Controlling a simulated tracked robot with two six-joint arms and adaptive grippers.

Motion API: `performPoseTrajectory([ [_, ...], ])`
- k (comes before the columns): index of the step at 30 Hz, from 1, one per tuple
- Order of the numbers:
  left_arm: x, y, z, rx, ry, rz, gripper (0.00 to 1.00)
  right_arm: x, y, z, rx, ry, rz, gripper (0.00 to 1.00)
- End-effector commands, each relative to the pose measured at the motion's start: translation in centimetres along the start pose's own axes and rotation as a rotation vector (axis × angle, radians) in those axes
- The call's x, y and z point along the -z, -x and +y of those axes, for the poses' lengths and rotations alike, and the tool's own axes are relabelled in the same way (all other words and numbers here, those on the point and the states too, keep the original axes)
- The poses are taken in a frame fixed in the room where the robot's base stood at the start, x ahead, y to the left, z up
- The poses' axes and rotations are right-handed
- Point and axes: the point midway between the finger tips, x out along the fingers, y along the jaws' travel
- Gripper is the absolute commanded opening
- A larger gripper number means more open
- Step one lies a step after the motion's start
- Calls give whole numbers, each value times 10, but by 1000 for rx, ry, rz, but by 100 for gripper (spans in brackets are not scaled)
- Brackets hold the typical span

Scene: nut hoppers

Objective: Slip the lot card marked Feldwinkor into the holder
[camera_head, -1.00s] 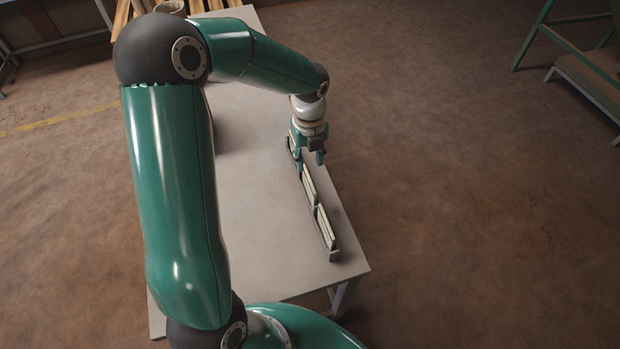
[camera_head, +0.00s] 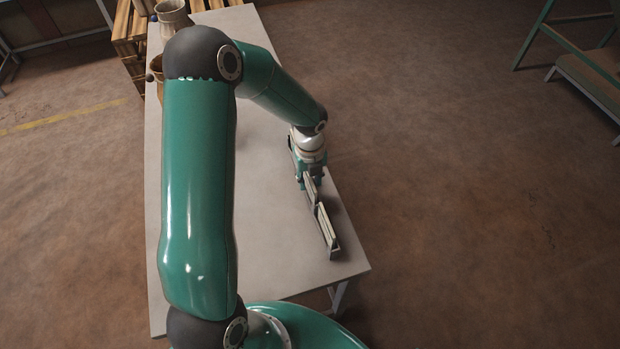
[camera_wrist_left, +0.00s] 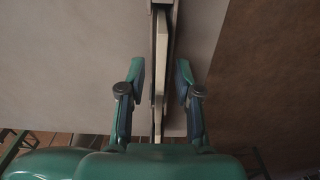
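A long narrow dark rack (camera_head: 334,254) with pale cards (camera_head: 326,228) standing in it runs along the table's right side. I cannot read any marking, so I cannot tell which card is Feldwinkor. My left gripper (camera_head: 309,180) is down at the rack's farther part and hides some of it. In the left wrist view the left gripper (camera_wrist_left: 160,85) is open, one finger on each side of a pale card (camera_wrist_left: 161,60) seen edge-on, with gaps on both sides. My right gripper is not in view. I cannot make out a card holder.
The pale table (camera_head: 270,245) has free room left of the rack. A beige hopper-like vessel (camera_head: 173,14) stands at the far left, with another partly behind my arm. A slatted wooden stand (camera_head: 125,40) is behind the table's far left side.

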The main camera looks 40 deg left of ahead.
Motion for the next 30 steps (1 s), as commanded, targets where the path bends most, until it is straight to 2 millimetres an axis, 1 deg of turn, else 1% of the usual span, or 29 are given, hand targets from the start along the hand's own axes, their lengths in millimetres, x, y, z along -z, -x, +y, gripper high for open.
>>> performPoseTrajectory([
  [1,0,0,0,0,0,0,21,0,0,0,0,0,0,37],
  [3,0,0,0,0,0,0,9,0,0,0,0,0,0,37],
  [5,0,0,0,-1,0,0,0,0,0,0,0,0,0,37],
  [16,-1,2,4,-8,2,1,0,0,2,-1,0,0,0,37],
  [30,-1,26,3,-3,3,-1,0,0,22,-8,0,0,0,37],
])
